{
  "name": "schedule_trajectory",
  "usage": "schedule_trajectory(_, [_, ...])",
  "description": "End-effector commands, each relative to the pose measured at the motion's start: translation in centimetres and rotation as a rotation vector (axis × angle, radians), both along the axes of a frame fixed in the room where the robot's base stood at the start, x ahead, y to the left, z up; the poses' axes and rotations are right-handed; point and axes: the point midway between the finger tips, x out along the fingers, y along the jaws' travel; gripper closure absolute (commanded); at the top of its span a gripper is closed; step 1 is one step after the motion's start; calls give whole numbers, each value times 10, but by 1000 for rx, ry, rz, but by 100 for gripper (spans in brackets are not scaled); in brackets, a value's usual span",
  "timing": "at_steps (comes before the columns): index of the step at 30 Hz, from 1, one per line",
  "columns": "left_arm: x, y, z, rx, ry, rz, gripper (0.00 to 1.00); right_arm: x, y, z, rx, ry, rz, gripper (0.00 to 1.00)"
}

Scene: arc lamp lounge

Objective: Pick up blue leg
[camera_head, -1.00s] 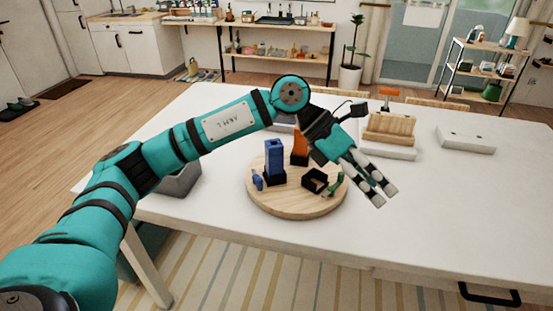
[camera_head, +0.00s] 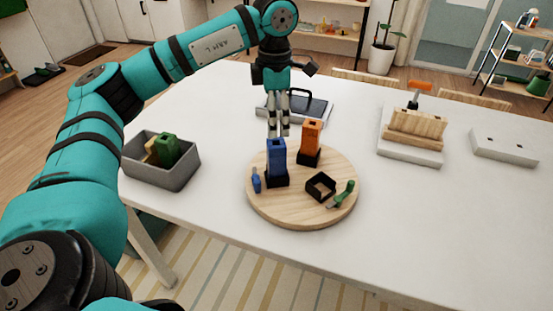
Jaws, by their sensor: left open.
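The blue leg (camera_head: 276,160) is a tall blue block. It stands upright in a black socket (camera_head: 277,181) on the round wooden board (camera_head: 300,212). My left gripper (camera_head: 278,133) points straight down, right above the blue leg's top in the picture. It is open and holds nothing. I cannot tell whether the fingertips touch or stand just behind the leg's top. My right gripper is not in view.
On the board are an orange block (camera_head: 311,138), an empty black socket (camera_head: 320,187), a green piece (camera_head: 344,194) and a small blue piece (camera_head: 256,180). A grey bin (camera_head: 172,177) with blocks stands left. The white table (camera_head: 420,225) is clear at front right.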

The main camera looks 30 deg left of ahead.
Motion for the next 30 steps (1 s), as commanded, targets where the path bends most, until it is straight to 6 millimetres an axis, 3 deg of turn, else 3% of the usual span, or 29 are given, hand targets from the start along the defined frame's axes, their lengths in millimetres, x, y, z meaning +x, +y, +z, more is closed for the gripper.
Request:
schedule_trajectory(5, [0, 0, -27, 0, 1, -1, 31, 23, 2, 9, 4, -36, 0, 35])
schedule_trajectory(9, [0, -1, -36, -1, -1, -1, 31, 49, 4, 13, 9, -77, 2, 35])
schedule_trajectory(11, [-1, -1, -40, -1, 1, -1, 31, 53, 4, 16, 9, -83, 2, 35])
schedule_trajectory(21, [-3, -3, -85, -1, 1, -2, 31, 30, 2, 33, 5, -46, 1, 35])
schedule_trajectory(30, [-2, -3, -89, -1, -1, -1, 33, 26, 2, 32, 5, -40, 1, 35])
